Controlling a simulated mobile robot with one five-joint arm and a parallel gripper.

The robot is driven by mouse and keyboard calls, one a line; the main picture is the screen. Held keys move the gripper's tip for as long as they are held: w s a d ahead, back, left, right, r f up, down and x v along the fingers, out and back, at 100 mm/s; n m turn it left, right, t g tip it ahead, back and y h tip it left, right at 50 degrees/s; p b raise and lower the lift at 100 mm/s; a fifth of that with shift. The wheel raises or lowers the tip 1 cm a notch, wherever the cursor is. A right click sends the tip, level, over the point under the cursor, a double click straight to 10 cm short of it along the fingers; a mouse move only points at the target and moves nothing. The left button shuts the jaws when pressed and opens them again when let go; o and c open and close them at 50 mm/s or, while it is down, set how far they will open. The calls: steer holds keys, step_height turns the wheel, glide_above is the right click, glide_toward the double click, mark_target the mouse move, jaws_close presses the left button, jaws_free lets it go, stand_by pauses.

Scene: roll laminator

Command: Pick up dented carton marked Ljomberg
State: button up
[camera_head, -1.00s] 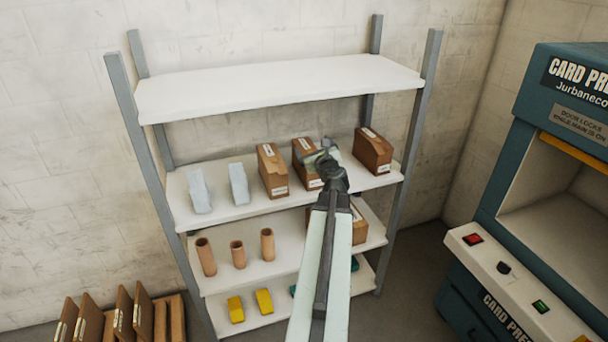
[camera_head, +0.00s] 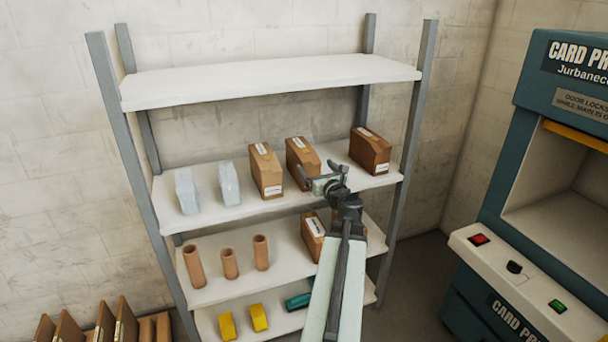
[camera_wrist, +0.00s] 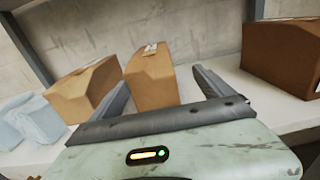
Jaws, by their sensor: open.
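Three brown cartons stand on the second shelf from the top: a left one (camera_head: 266,170), a middle one (camera_head: 301,160) and a right one (camera_head: 370,150). Each has a pale label, too small to read, so I cannot tell which is marked Ljomberg. The middle carton looks creased at its top. My gripper (camera_head: 318,177) is open and empty at the shelf's front edge, just in front of the middle carton. In the wrist view the middle carton (camera_wrist: 151,82) stands ahead between the two spread fingers; whether they touch it is unclear.
Two pale blue packs (camera_head: 187,190) stand left on the same shelf (camera_head: 240,207). Another carton (camera_head: 313,234) is on the shelf below, beside clay-coloured tubes (camera_head: 229,264). Yellow blocks (camera_head: 258,317) are lower. A teal card press (camera_head: 500,200) stands at right.

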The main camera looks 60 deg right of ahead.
steer(key=x, duration=0.5)
steer(key=a+x, duration=0.1)
steer(key=x, duration=0.1)
steer(key=shift+w+d, duration=0.3)
steer(key=shift+w, duration=0.35)
steer(key=shift+s+a, duration=0.1)
steer(key=shift+c, duration=0.3)
